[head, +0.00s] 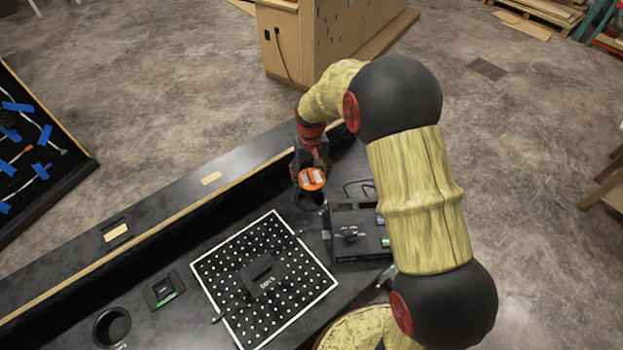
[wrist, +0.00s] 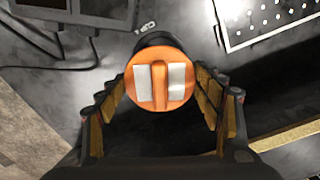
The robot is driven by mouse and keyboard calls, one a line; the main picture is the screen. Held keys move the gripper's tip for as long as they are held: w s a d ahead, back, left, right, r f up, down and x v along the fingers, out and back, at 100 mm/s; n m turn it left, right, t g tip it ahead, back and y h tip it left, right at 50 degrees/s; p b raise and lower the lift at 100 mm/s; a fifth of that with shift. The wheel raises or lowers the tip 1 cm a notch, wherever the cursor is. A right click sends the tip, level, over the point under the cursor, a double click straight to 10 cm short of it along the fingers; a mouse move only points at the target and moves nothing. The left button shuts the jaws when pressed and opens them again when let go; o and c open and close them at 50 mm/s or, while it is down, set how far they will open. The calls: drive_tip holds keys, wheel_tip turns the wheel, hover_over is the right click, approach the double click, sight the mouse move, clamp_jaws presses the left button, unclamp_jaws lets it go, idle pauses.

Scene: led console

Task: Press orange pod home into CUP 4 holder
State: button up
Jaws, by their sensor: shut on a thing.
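The orange pod (head: 311,179) has a round orange top with two pale pads and a raised bar between them. My gripper (head: 309,168) is shut on the pod, with a finger on each side of it. The wrist view shows the pod (wrist: 160,84) between the two fingers (wrist: 166,95). A dark round cup holder (head: 309,200) lies right below the pod in the head view, and its rim (wrist: 156,40) shows behind the pod in the wrist view. The pod hides most of the holder, so I cannot tell how deep it sits.
A black box device (head: 358,232) with a cable stands right of the holder. A white-bordered perforated panel (head: 264,279) lies to the left, with a dark block (head: 261,275) on it. Another round cup (head: 111,327) is at the lower left. A raised wood-edged ledge (head: 190,212) runs behind.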

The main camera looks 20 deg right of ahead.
drive_tip(key=shift+w+f, duration=0.15)
drive_tip(key=shift+w, duration=0.3)
drive_tip(key=shift+f+b, duration=1.85)
drive_tip(key=shift+f, duration=0.6)
drive_tip(key=shift+s+f+b, duration=0.15)
drive_tip(key=shift+f+b, duration=0.9)
drive_tip(key=shift+f, duration=1.7)
drive_tip(key=o, duration=1)
drive_tip(key=shift+o, duration=0.8)
drive_tip(key=shift+r, duration=0.55)
wheel_tip(320, 180, up, 11)
drive_tip(key=shift+f, duration=0.1)
